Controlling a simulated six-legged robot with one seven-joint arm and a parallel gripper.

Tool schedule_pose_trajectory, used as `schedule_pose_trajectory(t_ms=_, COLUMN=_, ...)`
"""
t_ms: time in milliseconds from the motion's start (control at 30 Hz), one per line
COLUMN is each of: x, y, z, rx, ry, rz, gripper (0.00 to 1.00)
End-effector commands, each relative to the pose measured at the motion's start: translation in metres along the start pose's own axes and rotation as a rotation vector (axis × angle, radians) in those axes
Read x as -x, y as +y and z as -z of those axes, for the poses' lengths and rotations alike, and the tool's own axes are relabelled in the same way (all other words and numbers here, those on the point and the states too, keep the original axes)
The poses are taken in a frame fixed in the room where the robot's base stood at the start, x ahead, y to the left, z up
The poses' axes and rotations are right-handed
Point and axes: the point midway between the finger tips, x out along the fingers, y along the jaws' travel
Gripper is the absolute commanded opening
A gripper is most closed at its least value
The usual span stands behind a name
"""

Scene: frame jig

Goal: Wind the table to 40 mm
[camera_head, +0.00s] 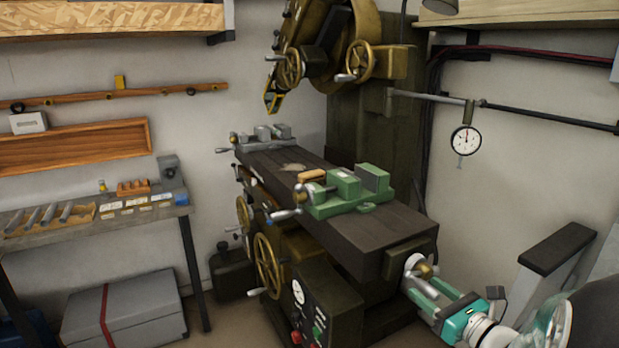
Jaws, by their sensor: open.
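The dark milling-machine table (390,224) runs from the back left to the front right. At its near right end is a pale round fitting (413,262) with a brass-coloured knob (425,271). My gripper (422,280) reaches in from the lower right. Its green fingers are open and reach beside and partly over this fitting and knob. I cannot tell whether they touch the knob. A dial gauge (466,140) hangs on a rod at the right; its reading is too small to make out.
A green vise (338,194) sits on the table, with a grey clamp block (265,138) at its far end. Brass handwheels (267,264) are on the machine's front. A tool bench (90,215) stands left. A black-topped grey panel (555,255) is beside my arm.

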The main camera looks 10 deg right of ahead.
Motion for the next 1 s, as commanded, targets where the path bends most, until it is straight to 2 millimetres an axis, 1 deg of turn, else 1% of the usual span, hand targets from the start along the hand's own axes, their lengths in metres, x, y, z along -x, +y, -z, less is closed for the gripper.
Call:
schedule_pose_trajectory(t_ms=67, x=0.002, y=0.0, z=0.0, rx=0.0, ry=0.0, rz=0.001, gripper=0.51)
schedule_pose_trajectory(t_ms=167, x=0.012, y=-0.001, z=0.0, rx=0.001, ry=0.0, rz=0.002, gripper=0.51)
schedule_pose_trajectory(t_ms=500, x=0.059, y=-0.001, z=0.0, rx=0.001, ry=-0.001, rz=0.003, gripper=0.51)
schedule_pose_trajectory(t_ms=600, x=0.07, y=-0.001, z=0.0, rx=0.001, ry=0.0, rz=0.003, gripper=0.51)
schedule_pose_trajectory(t_ms=700, x=0.075, y=0.0, z=0.0, rx=0.0, ry=0.0, rz=0.001, gripper=0.51)
schedule_pose_trajectory(t_ms=1000, x=0.075, y=0.0, z=0.0, rx=0.0, ry=0.0, rz=0.0, gripper=0.51)
